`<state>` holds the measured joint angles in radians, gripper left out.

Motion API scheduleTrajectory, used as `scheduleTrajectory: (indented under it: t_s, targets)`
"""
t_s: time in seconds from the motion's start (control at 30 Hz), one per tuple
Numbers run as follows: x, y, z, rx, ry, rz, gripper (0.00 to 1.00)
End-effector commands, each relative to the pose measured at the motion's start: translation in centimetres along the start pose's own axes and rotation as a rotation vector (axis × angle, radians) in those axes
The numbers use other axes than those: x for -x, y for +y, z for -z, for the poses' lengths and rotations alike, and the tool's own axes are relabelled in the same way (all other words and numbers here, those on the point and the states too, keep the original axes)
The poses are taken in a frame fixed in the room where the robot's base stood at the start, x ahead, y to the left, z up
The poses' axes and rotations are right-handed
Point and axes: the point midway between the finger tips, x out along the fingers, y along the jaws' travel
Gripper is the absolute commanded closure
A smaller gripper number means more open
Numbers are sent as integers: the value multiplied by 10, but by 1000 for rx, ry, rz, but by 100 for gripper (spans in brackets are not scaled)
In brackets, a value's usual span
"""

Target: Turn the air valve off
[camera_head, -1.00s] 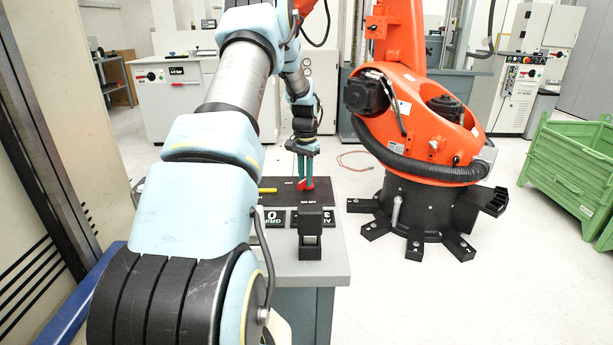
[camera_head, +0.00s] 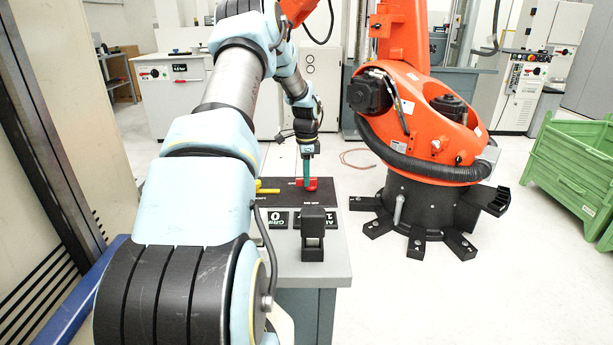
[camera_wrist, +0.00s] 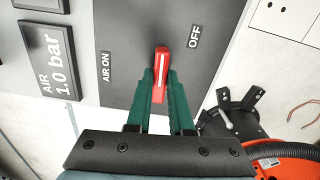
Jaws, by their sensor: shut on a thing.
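The red air valve handle (camera_head: 312,183) is on the dark panel (camera_head: 285,198) on the grey bench. It also shows in the wrist view (camera_wrist: 162,62), between the labels "AIR ON" on the left and "OFF" on the right. My gripper (camera_head: 307,178) reaches down to it from above. In the wrist view the green fingers of my gripper (camera_wrist: 160,78) are on both sides of the red handle and shut on it. The fingers hide part of the handle's sides, and its pivot is not clear.
A yellow handle (camera_head: 267,188) lies left of the red one on the panel. A black block stand (camera_head: 312,230) is at the bench's front. A display reading "AIR 1.0 bar" (camera_wrist: 60,72) is beside the panel. A large orange robot (camera_head: 430,120) stands to the right.

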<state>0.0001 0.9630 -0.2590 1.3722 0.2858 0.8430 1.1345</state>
Motion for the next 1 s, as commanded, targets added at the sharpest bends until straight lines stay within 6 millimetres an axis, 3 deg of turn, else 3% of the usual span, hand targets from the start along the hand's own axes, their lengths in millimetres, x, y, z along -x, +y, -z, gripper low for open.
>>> scheduleTrajectory:
  t_s: [0.77,0.8,1.0]
  targets:
    - [0,-2,1,-110,1,2,100]
    - [0,-2,1,-110,1,2,79]
    - [0,-2,1,-109,1,1,56]
